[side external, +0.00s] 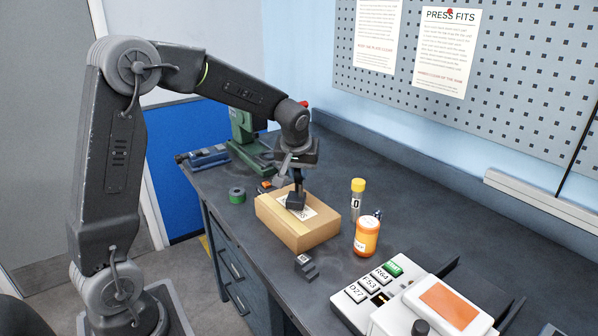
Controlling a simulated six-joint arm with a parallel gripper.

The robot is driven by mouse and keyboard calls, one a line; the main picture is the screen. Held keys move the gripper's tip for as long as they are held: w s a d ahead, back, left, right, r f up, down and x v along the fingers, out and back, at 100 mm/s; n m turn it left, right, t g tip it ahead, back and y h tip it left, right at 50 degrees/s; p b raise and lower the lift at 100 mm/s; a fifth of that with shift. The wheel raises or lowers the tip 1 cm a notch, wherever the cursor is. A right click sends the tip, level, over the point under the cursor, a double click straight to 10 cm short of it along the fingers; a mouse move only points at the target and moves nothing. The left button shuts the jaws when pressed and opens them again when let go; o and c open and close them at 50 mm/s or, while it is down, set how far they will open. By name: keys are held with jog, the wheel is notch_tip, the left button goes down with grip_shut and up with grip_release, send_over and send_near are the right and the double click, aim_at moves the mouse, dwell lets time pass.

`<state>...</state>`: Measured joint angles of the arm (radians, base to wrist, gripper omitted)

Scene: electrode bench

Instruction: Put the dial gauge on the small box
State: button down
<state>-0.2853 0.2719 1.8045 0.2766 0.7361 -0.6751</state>
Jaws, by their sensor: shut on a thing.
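The small box (318,232) is a tan cardboard carton with a white label on top, standing on the dark bench. My gripper (297,188) points down over its top and is shut on a small dark, blocky object (296,201). This object looks to be the dial gauge, but its face does not show. It is over the label, at or just above the box top; I cannot tell whether it touches. My gripper hides part of the label.
An orange bottle (367,238) and a yellow-capped vial (357,200) stand right of the box. A small dark block (306,267) lies in front. A green tape roll (237,196) is at left, a green press (245,145) behind, and a white keyed device (430,306) at front right.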

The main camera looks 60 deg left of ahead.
jog(key=shift+f, duration=0.25)
jog(key=c, duration=1.1)
grip_release()
jog(key=v, duration=1.2)
jog(key=s+d+f+m+t+h, duration=0.1)
jog(key=s+d+m, duration=0.3)
jog(key=s, duration=0.6)
jog(key=s+d+f+m+t+h, duration=0.1)
jog(key=s+d+f+m+h, duration=0.1)
jog(key=s+d+m, duration=0.3)
jog(key=s+d, duration=0.4)
jog(key=s, duration=0.1)
jog(key=shift+s+f, duration=0.2)
jog(key=shift+s, duration=0.2)
